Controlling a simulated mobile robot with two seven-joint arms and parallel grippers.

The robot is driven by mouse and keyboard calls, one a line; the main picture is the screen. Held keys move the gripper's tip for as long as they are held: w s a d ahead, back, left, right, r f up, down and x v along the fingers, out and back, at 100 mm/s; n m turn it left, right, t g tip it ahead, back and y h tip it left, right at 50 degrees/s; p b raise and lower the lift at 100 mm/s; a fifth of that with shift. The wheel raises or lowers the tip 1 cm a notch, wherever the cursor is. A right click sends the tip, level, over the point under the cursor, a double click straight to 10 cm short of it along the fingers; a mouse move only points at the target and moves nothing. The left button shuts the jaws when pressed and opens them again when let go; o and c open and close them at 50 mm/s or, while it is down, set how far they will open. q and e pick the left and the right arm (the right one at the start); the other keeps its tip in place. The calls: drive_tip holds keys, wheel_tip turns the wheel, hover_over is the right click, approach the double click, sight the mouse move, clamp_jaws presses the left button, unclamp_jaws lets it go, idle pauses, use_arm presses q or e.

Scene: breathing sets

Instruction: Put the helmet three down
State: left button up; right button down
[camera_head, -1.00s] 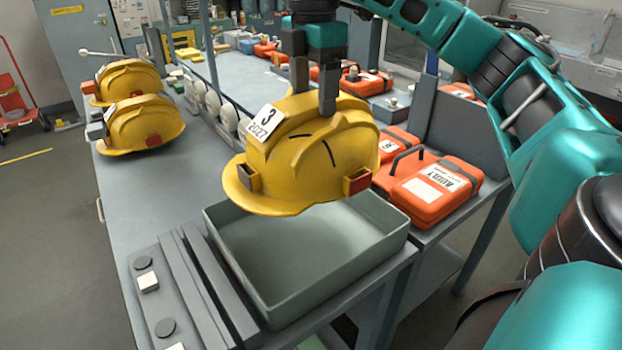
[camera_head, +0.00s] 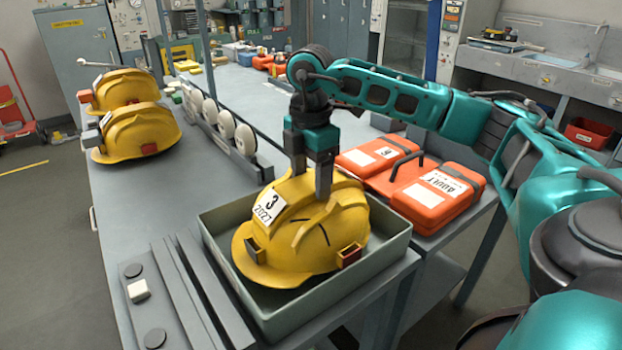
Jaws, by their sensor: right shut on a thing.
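The yellow helmet three (camera_head: 318,230), with a white label reading 3 and 2027, sits low inside the grey-green tray (camera_head: 378,262). Its brim is below the tray's rim; whether it touches the tray floor I cannot tell for sure. My right gripper (camera_head: 310,182) points down at the helmet's crown, its two fingers shut on the helmet's top. My left gripper is not in view.
Two more yellow helmets (camera_head: 140,132) (camera_head: 122,88) stand at the left of the bench. Orange cases (camera_head: 438,195) lie right of the tray. Grey rails (camera_head: 190,290) run along the tray's left side. White round pieces (camera_head: 225,124) stand in a row behind.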

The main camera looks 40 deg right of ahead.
drive_tip(key=shift+f, duration=0.3)
drive_tip(key=shift+f, duration=0.15)
drive_tip(key=c, duration=0.5)
unclamp_jaws()
drive_tip(key=shift+c, duration=0.2)
drive_tip(key=o, duration=0.4)
wheel_tip(320, 180, up, 12)
drive_tip(key=shift+r+p, duration=0.2)
drive_tip(key=shift+p, duration=0.75)
